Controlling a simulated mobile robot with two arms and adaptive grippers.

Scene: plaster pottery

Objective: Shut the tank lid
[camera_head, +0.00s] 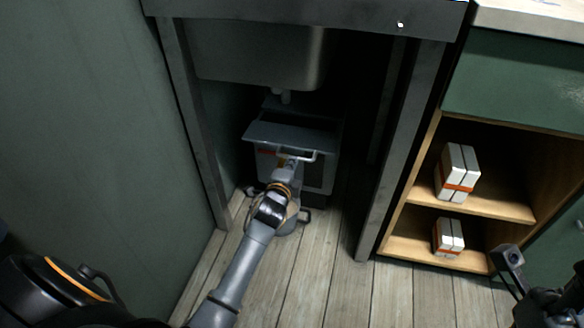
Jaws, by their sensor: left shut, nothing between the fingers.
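The tank (326,176) stands on the floor under the sink, a light grey box with a dark gap near its top. Its grey lid (290,135) is a flat panel above the tank front, apparently tilted and not flush with the tank. A pale bar handle (313,156) shows at the lid's front edge. My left gripper (286,163) is shut and empty, with its tips just below the lid edge beside the handle; I cannot tell if they touch. My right gripper (509,268) is partly in view at the lower right; its jaw state is unclear.
The sink basin (262,55) and its drain hang above the tank. Dark frame legs (398,150) stand on either side. A wooden shelf unit (490,208) with white boxes is at right, a green wall (85,130) at left. The plank floor (325,270) in front is mostly clear.

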